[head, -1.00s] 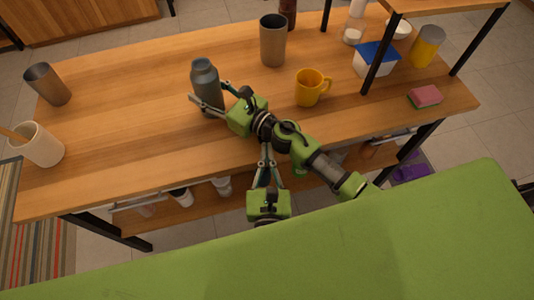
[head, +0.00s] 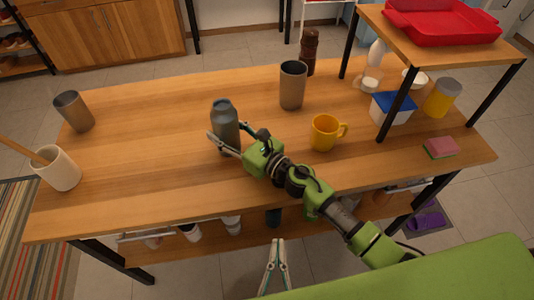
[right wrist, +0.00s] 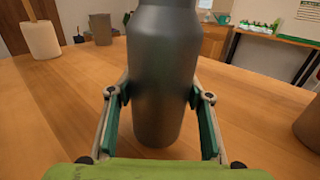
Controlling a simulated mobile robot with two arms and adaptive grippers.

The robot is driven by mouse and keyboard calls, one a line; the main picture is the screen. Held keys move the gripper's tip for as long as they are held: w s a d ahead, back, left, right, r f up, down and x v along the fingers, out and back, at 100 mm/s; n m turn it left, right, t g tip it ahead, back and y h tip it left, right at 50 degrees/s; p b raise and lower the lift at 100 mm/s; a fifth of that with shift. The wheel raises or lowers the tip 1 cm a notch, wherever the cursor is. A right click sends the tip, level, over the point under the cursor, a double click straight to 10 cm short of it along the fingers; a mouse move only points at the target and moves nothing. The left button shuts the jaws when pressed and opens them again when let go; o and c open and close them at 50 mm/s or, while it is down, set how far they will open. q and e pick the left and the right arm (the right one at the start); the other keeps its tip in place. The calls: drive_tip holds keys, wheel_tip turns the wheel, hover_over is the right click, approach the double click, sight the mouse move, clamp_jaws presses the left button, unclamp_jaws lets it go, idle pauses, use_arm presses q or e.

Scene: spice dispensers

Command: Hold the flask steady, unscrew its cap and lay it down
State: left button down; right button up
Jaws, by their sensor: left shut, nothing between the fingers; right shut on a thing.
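The grey flask (head: 228,132) stands upright on the wooden table, left of the middle in the head view. Its cap (head: 221,105) is on top; the right wrist view cuts the top off. My right gripper (head: 226,144) is shut on the flask body, one finger on each side; the flask (right wrist: 160,75) also shows between the fingers in the right wrist view. My left gripper (head: 277,243) is shut and empty, in front of the table's near edge, with its fingertips together and apart from the flask.
A tall grey cup (head: 292,86) and a yellow mug (head: 325,133) stand right of the flask. A grey cup (head: 74,111) and a white crock (head: 58,170) stand at the left. A raised shelf (head: 440,50) covers the right end. The table left of the flask (head: 145,140) is clear.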

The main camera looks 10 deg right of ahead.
drive_tip(key=o, duration=1.7)
drive_tip(key=shift+c, duration=0.2)
